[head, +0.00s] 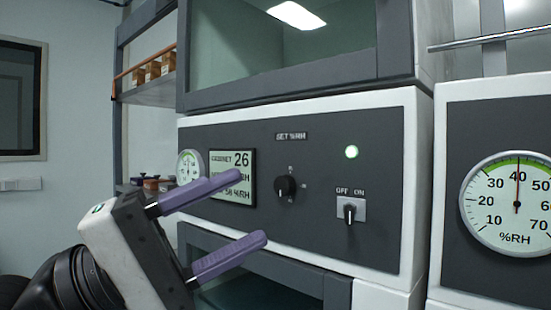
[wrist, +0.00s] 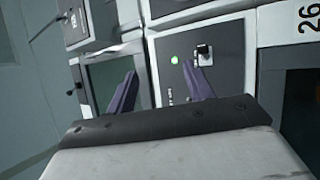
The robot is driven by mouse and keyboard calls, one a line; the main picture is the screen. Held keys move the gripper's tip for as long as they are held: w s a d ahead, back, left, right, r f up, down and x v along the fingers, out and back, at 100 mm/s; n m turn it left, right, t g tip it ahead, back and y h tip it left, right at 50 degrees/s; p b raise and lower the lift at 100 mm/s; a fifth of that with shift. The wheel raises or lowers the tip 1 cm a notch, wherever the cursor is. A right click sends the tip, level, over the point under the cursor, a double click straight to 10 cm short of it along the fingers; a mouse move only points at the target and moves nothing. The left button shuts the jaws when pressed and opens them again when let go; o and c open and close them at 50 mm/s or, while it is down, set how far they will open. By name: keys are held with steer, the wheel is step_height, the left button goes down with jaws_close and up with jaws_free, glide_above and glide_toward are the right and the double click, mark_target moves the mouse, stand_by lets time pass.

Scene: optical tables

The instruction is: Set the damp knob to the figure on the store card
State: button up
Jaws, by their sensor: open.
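The black knob (head: 285,187) under the "SET %RH" label (head: 291,136) sits in the middle of the dark cabinet panel (head: 330,240). My gripper (head: 238,210) is open and empty, in front of the panel and left of the knob. Its two purple fingers also show in the wrist view (wrist: 162,88). A lit display (head: 232,178) left of the knob reads "CABINET 26" with %RH lines below, partly hidden by the upper finger. I cannot make out a store card.
A switch (head: 350,209) marked OFF and ON sits right of the knob, under a lit green lamp (head: 351,152). A small dial (head: 187,163) is at the panel's left. A large %RH gauge (head: 512,203) on the right unit points near 40. Glass doors (head: 235,45) are above and below.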

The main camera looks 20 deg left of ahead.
mark_target(279, 187)
steer(key=w+a+t+y+p, duration=0.2)
steer(key=w+a+y, duration=0.45)
steer(key=y, duration=0.45)
steer(key=p+x, duration=0.1)
steer(key=x, duration=0.3)
steer(key=p+x, duration=0.2)
steer(key=x, duration=0.1)
steer(key=r+p+x, duration=0.1)
steer(key=x, duration=0.3)
steer(key=shift+w+d+p, duration=0.1)
steer(key=shift+w+p, duration=0.25)
steer(key=shift+p, duration=0.05)
steer(key=shift+w+d+f, duration=0.1)
steer(key=shift+w+d, duration=0.15)
steer(key=shift+w, duration=0.35)
steer(key=c, duration=1)
steer(key=shift+o, duration=0.2)
steer(key=shift+f+n, duration=0.1)
steer(key=shift+n, duration=0.2)
